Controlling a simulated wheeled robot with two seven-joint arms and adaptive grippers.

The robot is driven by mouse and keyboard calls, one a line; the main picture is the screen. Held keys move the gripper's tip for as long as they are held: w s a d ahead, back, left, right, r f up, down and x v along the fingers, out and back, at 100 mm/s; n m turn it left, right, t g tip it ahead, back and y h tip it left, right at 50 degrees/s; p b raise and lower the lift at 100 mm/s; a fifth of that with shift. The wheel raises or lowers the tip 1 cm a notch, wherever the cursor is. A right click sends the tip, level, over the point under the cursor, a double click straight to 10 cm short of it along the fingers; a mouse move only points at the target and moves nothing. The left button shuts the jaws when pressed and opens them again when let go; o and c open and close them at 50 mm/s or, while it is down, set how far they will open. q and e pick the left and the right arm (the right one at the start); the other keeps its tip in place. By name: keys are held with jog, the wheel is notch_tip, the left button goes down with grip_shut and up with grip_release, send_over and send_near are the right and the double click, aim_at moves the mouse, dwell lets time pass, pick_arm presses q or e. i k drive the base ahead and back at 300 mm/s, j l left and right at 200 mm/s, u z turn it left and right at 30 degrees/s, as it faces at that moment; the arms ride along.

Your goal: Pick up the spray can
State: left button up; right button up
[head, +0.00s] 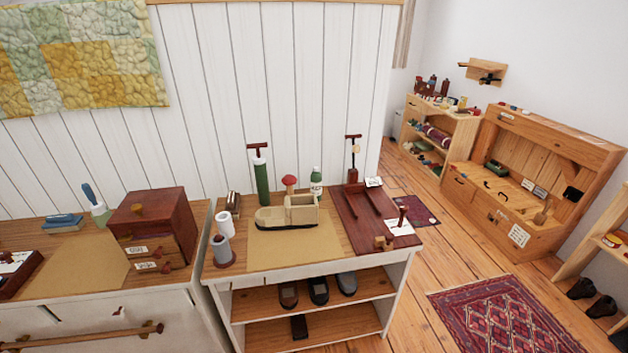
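A small white can or bottle with a green label and a green top (316,184) stands upright at the back of the middle table (340,259). It is the thing here that looks most like a spray can, but it is too small to be sure. A pale tan boat-shaped object (287,215) stands in front of it and hides its lower part. Neither of my grippers shows in the head view.
A green cylinder with a red T-handle (262,182), a red mushroom-shaped item (289,183) and a dark red board (370,222) stand around it. A dark red drawer box (150,222) is at left. Wooden floor is open at right, past a patterned rug (505,315).

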aim_at(315, 178)
jog(key=i+l+u, duration=0.25)
jog(key=i+l, duration=0.55)
